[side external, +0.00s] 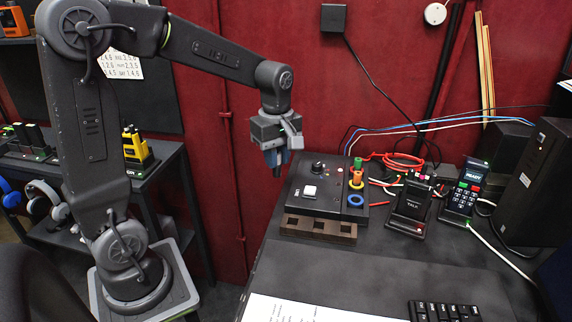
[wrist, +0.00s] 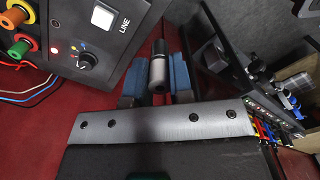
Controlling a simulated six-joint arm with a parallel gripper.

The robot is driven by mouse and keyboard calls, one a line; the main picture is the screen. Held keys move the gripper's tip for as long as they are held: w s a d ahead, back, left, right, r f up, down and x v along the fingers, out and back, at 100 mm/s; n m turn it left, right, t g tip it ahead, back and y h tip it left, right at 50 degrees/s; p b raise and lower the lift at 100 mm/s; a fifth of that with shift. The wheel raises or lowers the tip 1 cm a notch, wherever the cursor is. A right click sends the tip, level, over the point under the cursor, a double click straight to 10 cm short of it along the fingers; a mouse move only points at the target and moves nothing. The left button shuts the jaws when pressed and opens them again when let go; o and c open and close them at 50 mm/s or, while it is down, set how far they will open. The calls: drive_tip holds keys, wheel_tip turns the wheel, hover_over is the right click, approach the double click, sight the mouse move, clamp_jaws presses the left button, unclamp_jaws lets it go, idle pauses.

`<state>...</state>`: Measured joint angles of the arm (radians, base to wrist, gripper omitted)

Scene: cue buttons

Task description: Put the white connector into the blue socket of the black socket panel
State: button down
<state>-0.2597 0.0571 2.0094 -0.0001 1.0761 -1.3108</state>
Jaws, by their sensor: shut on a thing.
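My gripper (side external: 277,158) hangs in the air to the left of the black socket panel (side external: 332,205), above its level. Its blue fingers are shut on a dark grey and black cylindrical connector (wrist: 158,72), which points downward in the side view. No white shows on this connector. The panel's blue socket (side external: 356,200) is a blue ring at its right front, and looks empty. Orange and green connectors (side external: 357,179) stand behind it. The panel's LINE label, knob and coloured connectors show at upper left in the wrist view (wrist: 112,62); the blue socket is not visible there.
A brown rack (side external: 318,229) with square holes lies in front of the panel. A handset labelled TALK (side external: 411,203) and a keypad device (side external: 464,190) stand to the right, with loose cables behind. The dark desk mat in front is mostly clear, with paper and a keyboard at its edge.

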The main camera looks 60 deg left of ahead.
drive_tip(key=shift+w+d+f, duration=1)
drive_tip(key=shift+w+d, duration=0.7)
drive_tip(key=shift+w, duration=0.95)
drive_tip(key=shift+w+d+f, duration=1)
drive_tip(key=shift+w+d, duration=0.75)
drive_tip(key=shift+w, duration=0.9)
drive_tip(key=shift+w+d+f, duration=1)
drive_tip(key=shift+w+d, duration=0.7)
drive_tip(key=shift+w, duration=0.95)
drive_tip(key=shift+f, duration=1.6)
drive_tip(key=c, duration=0.8)
unclamp_jaws()
drive_tip(key=shift+r, duration=0.1)
